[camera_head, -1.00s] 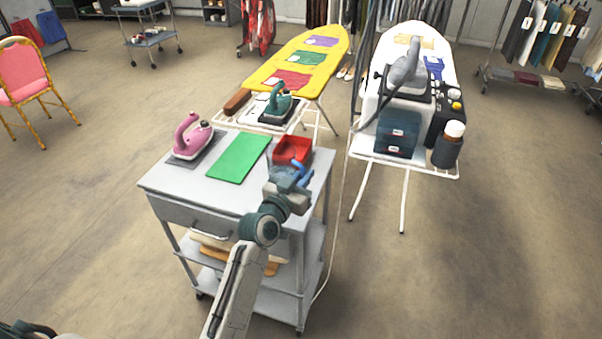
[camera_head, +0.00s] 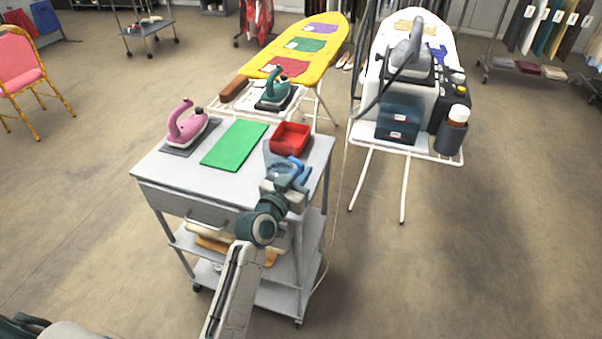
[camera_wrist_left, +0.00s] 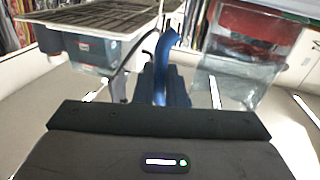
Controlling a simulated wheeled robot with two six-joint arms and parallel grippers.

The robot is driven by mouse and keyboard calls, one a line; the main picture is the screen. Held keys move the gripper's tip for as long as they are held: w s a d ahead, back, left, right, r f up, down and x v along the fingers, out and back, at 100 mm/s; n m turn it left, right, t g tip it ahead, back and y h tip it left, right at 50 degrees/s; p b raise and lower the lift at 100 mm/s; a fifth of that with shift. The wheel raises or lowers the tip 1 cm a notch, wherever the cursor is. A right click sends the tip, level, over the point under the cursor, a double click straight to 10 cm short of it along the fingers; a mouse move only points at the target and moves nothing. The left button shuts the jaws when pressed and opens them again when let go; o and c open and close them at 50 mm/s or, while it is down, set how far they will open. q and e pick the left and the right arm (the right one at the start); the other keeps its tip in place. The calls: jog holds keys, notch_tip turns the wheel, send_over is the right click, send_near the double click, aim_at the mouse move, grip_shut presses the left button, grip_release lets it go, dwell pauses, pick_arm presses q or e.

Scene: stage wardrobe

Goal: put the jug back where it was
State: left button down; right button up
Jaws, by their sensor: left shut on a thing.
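My left gripper (camera_head: 287,177) is shut on the blue handle of the jug (camera_head: 272,157), over the front right corner of the grey cart's top (camera_head: 170,171). The jug's body looks clear and bluish, partly hidden by the gripper. I cannot tell whether its base touches the cart top. In the left wrist view the blue handle (camera_wrist_left: 165,48) stands between the dark fingers (camera_wrist_left: 163,88). A clear wall, apparently the jug's body (camera_wrist_left: 247,75), shows to its right, with red behind it. My right gripper is not in view.
A red tray (camera_head: 291,139) stands just behind the jug. A green mat (camera_head: 234,143) and a pink iron (camera_head: 186,124) lie farther left on the cart. Ironing boards, one yellow (camera_head: 335,33), stand behind. A steam station (camera_head: 412,95) stands to the right.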

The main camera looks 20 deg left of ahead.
pick_arm(q)
jog(key=shift+f, duration=0.1)
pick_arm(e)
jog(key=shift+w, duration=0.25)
pick_arm(q)
jog(key=c, duration=1.5)
grip_release()
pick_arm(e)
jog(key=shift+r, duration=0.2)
